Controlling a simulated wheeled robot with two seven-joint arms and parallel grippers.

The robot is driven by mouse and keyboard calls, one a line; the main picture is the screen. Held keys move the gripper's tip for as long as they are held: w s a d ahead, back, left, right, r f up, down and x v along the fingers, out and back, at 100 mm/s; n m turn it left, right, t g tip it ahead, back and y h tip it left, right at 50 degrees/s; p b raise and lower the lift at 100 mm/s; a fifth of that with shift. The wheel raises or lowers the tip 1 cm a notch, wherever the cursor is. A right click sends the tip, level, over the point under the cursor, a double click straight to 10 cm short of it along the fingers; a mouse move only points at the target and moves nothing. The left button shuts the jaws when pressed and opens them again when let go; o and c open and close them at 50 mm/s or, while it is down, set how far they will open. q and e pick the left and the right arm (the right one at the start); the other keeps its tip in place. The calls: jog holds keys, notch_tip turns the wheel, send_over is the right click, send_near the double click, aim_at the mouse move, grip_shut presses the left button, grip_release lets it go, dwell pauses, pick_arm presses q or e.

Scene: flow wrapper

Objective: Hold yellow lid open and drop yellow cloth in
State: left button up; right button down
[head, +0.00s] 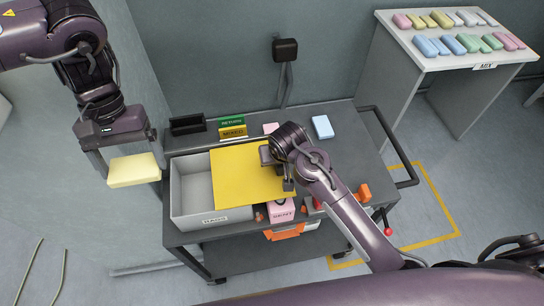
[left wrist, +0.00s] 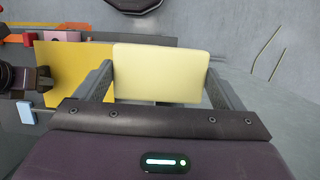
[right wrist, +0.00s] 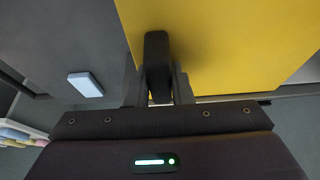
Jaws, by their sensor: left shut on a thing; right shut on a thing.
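The pale yellow cloth (head: 134,170), a flat block-like pad, is between the fingers of my left gripper (head: 130,160), out to the left of the cart. The left wrist view shows the cloth (left wrist: 160,73) gripped at both sides. The yellow lid (head: 232,180) is a flat panel over the right part of the grey bin (head: 183,213); the bin's left part is uncovered and looks empty inside. My right gripper (head: 272,158) is at the lid's right edge. In the right wrist view it is shut on a dark handle (right wrist: 157,65) at the lid (right wrist: 215,45).
A light blue pad (head: 322,127) lies on the cart top. A black holder (head: 187,124) and green and yellow signs (head: 232,127) stand behind the bin. A pink box (head: 281,210) is beside the lid. A side table (head: 450,62) holds several coloured pads.

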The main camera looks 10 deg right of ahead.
pick_arm(q)
jog(key=shift+r+p, duration=0.65)
jog(key=shift+r, duration=0.15)
pick_arm(e)
jog(key=shift+w+d+r, duration=0.1)
jog(key=shift+d, duration=1.3)
